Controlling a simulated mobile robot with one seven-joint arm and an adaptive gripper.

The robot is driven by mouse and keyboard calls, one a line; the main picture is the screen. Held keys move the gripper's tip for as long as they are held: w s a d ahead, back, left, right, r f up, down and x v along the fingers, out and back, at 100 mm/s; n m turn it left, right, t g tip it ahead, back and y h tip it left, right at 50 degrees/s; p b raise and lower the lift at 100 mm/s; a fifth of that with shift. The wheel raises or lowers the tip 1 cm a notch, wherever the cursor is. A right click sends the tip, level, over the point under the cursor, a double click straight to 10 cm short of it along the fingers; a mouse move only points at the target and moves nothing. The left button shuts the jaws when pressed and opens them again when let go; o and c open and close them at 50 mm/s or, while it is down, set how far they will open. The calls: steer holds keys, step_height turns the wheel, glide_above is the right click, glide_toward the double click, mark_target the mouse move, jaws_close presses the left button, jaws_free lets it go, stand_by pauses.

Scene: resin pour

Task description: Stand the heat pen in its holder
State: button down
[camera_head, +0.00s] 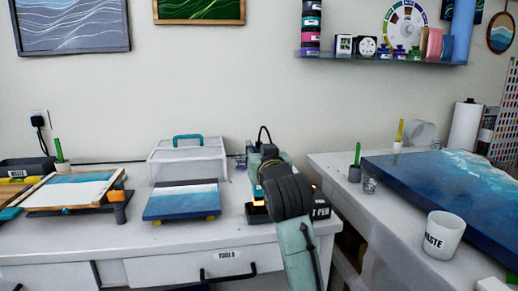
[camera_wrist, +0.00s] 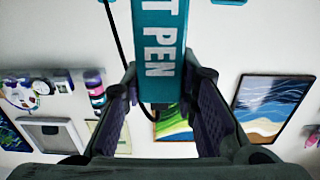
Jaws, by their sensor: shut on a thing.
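The heat pen (camera_wrist: 158,38) is teal with white lettering ending in "T PEN". In the wrist view it lies between the two fingers of my gripper (camera_wrist: 161,82), which is shut on it. A dark cord hangs beside it. In the head view my gripper (camera_head: 265,158) is above the back of the left bench, and my arm hides most of the pen. A dark block with white letters (camera_head: 321,208), apparently the holder, stands on the bench just right of my wrist. My arm covers much of it. I cannot tell whether the pen touches it.
A blue-and-white panel (camera_head: 181,203) and a clear box with a teal handle (camera_head: 188,158) stand left of my arm. A framed tray (camera_head: 75,190) is farther left. The right bench carries a large blue panel (camera_head: 450,190) and a WASTE cup (camera_head: 442,236).

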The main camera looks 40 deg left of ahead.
steer(key=shift+f, duration=0.4)
steer(key=c, duration=1.2)
jaws_free()
steer(key=v, duration=1.2)
